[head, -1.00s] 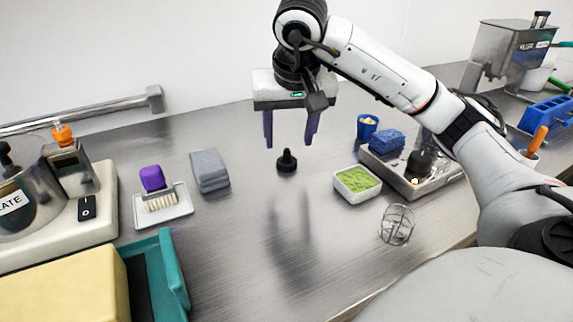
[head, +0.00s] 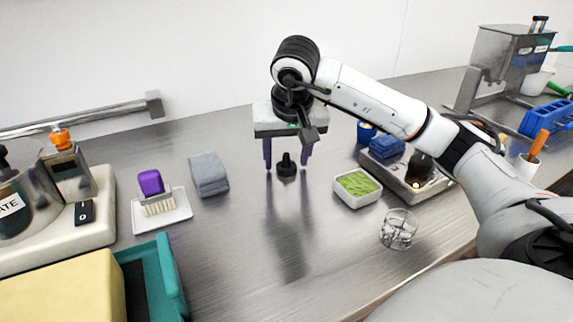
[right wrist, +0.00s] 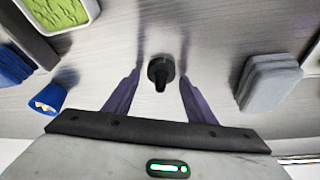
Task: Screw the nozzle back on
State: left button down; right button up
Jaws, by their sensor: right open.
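The black nozzle (head: 287,166) stands upright on the steel counter (head: 320,245). It also shows in the right wrist view (right wrist: 161,72), between and just beyond the purple fingertips. My right gripper (head: 286,166) is open, pointing down, with one finger on each side of the nozzle in the head view. A gap shows on both sides, and the gripper (right wrist: 157,82) holds nothing. My left gripper is not in view. I cannot tell which machine outlet the nozzle belongs to.
A grey folded cloth (head: 208,174) and a brush on a tray (head: 162,210) lie to the left. A steel machine (head: 505,50) stands far right.

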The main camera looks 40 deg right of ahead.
aim_at(286, 154)
jog(key=shift+c, duration=0.5)
jog(key=c, duration=0.9)
jog(key=shift+o, duration=0.2)
